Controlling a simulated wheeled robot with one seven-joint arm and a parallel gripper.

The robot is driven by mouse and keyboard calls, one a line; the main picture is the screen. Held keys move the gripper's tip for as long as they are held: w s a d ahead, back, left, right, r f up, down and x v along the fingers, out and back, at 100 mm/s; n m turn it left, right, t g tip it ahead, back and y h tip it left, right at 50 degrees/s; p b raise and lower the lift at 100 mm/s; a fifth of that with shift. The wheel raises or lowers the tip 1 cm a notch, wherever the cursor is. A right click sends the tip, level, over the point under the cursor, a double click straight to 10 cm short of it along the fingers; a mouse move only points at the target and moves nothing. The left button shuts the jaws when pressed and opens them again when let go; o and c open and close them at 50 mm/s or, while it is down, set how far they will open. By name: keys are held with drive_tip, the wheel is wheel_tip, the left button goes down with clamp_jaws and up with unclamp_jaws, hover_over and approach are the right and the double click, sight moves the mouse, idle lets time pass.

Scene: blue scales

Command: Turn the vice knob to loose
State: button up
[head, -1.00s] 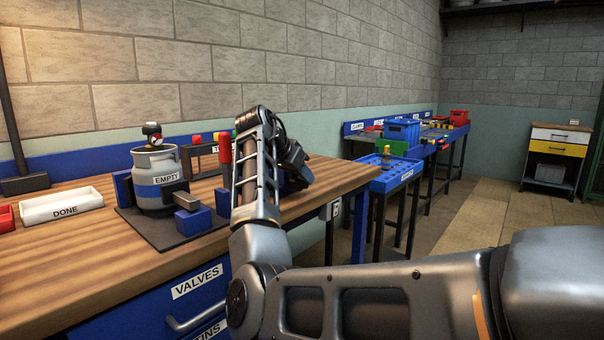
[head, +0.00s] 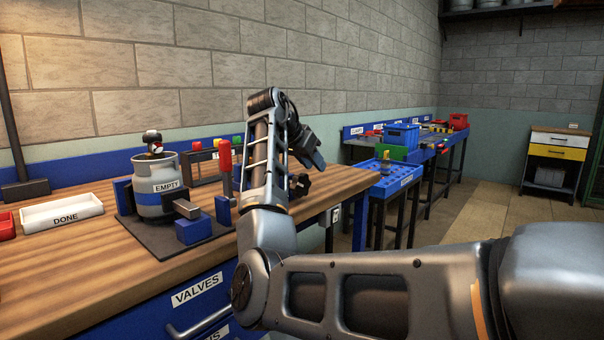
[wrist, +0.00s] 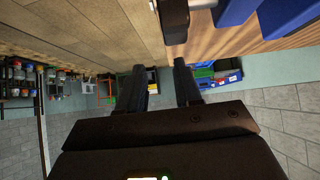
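The vice stands on a dark base plate (head: 158,238) on the workbench. Its blue blocks (head: 193,228) flank a grey cylinder (head: 155,205) labelled EMPTY. An upright red handle (head: 225,158) stands at its right. In the wrist view, a dark cylindrical end on a grey shaft, probably the vice knob (wrist: 172,22), shows at the top near blue blocks (wrist: 285,18). My gripper (head: 300,185) is right of the vice, partly hidden by my arm.
A white DONE tray (head: 62,214) and a red bin (head: 6,226) sit at the bench's left. Coloured-topped items (head: 205,155) stand behind the vice. A blue stand (head: 395,182) and a farther bench with a blue crate (head: 401,137) are at the right. Floor is open beyond.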

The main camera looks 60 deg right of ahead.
drive_tip(key=s+d+r, duration=0.4)
drive_tip(key=s+r, duration=0.1)
drive_tip(key=s, duration=0.3)
drive_tip(key=shift+r+p, duration=0.2)
drive_tip(key=shift+p, duration=0.25)
